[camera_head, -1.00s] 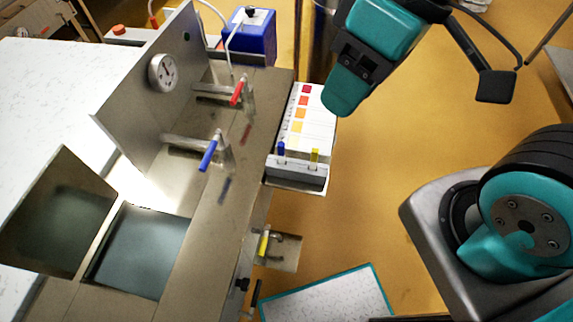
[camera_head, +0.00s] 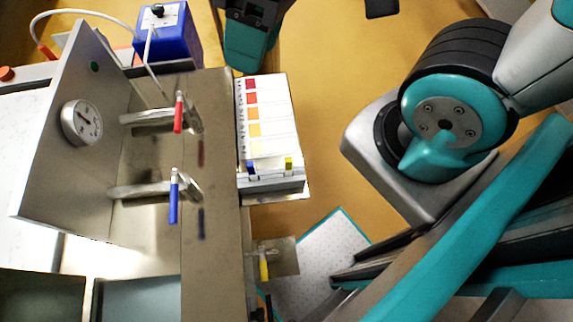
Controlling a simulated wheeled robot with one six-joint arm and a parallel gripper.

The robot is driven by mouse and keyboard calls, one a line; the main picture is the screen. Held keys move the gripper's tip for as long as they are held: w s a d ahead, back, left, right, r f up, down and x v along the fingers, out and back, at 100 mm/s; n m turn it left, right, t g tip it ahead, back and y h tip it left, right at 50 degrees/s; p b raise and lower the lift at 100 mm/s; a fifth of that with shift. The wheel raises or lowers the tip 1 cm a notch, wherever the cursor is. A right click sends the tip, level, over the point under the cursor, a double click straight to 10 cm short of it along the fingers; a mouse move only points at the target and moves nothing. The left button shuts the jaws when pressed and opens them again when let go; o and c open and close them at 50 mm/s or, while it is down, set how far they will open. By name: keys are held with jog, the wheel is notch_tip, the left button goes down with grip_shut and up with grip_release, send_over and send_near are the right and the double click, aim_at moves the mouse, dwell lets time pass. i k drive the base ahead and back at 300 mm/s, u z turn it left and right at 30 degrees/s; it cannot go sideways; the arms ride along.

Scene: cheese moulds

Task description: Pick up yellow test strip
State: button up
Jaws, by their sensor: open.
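The yellow test strip (camera_head: 289,163) stands in the right side of a grey holder at the near end of a colour chart (camera_head: 285,120). Only its short upper part shows. A blue strip (camera_head: 250,167) stands to its left in the same holder. My gripper (camera_head: 313,40) is at the top edge, partly cut off, with a teal and black finger on the left and a black one on the right. Its jaws are open and apart from the strip. The left finger shows just above the chart's far end in the picture, and nothing shows between the fingers.
A steel bench (camera_head: 215,250) runs along the chart's left, with a red-handled valve (camera_head: 179,112), a blue-handled valve (camera_head: 174,197) and a gauge panel (camera_head: 60,170). A yellow-handled tap (camera_head: 264,268) sits below the holder. A blue box (camera_head: 167,40) stands upper left. Floor shows right of the chart.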

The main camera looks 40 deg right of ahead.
aim_at(288, 160)
jog(key=z, duration=0.4)
jog(key=k, duration=1.3)
jog(key=u, duration=1.05)
jog(key=i, duration=0.55)
